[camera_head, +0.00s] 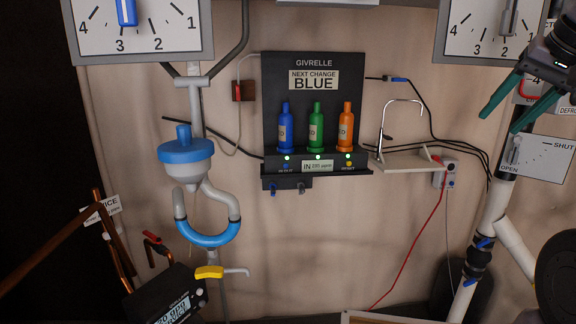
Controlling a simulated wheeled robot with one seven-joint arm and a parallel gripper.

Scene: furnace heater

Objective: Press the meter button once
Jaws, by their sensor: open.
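A black box with a lit digital display, which looks like a meter (167,297), is at the lower left, tilted and cut off by the bottom edge.
Blue, green and orange bottles (316,125) stand on the black stand. A blue-capped pipe trap (186,158) and a yellow-handled tap (209,272) are on the left. A small shelf (408,161), cables and a white pipe (493,205) are on the right. Dials hang above.

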